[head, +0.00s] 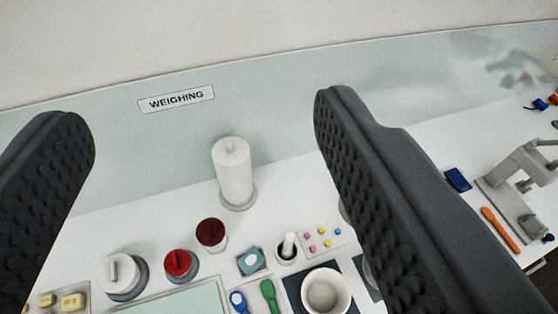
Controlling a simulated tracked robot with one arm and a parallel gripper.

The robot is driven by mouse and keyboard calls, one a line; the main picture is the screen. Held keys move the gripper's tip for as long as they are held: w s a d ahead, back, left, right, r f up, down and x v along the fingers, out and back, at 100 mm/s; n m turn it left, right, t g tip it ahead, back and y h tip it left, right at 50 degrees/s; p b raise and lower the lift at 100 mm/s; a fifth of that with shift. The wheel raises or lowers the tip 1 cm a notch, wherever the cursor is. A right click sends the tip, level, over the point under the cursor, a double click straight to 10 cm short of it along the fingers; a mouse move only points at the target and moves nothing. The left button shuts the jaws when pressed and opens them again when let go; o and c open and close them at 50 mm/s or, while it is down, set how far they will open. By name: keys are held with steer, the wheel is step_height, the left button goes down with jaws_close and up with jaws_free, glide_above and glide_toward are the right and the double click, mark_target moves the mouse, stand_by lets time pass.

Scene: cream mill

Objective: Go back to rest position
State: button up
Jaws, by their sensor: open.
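My gripper (205,135) fills the near part of the head view. Its two dark, studded fingers stand wide apart, one at the left edge and one right of the middle. Nothing is between the fingers close up; through the gap I see the bench (160,225) and the wall panel behind it. The gripper appears to be above the bench and apart from the things on it. The right finger hides part of the bench.
A white cylinder (234,175) stands at the back. A grey device (515,190) stands right.

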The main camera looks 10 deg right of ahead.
stand_by(0.3)
step_height(320, 180, down, 7)
steer(key=b, duration=0.7)
stand_by(0.5)
